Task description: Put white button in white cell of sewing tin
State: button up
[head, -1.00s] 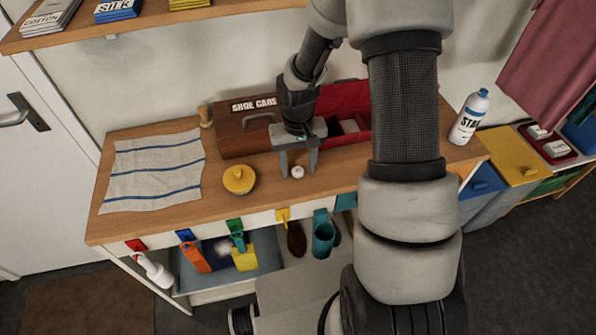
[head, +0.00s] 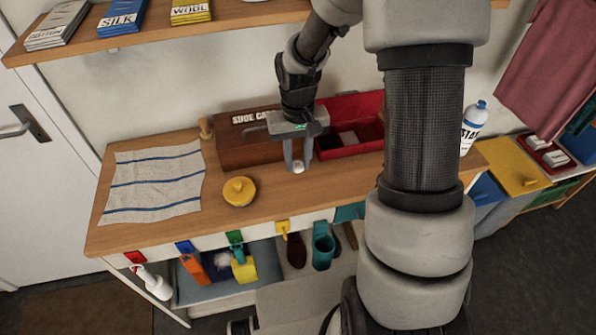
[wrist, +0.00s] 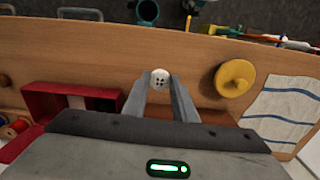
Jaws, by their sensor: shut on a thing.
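The white button (head: 298,167) is a small round piece with dark holes, and it also shows in the wrist view (wrist: 159,78). My gripper (head: 299,168) points down with its fingers shut on the button, one at each side. The button appears slightly above the wooden table, though the gap is hard to judge. The open red tin (head: 368,147) lies behind and to the right of my gripper. Pale and dark areas show inside it, but my arm hides its right part.
A brown shoe-care box (head: 238,152) stands just behind my gripper, left of the tin. A yellow knobbed lid (head: 239,191) and a striped cloth (head: 153,180) lie to the left. Items hang along the table's front edge.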

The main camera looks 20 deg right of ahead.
jog(key=r, duration=0.1)
jog(key=r+p, duration=0.2)
jog(key=r, duration=0.1)
jog(key=shift+s, duration=0.3)
jog(key=shift+d+r+p, duration=0.1)
jog(key=shift+p, duration=0.25)
jog(key=w+d+f+b, duration=0.2)
jog(key=w+d, duration=0.2)
send_over(310, 174)
notch_tip(310, 174, down, 4)
jog(key=shift+f, duration=2.7)
jog(key=o, duration=1)
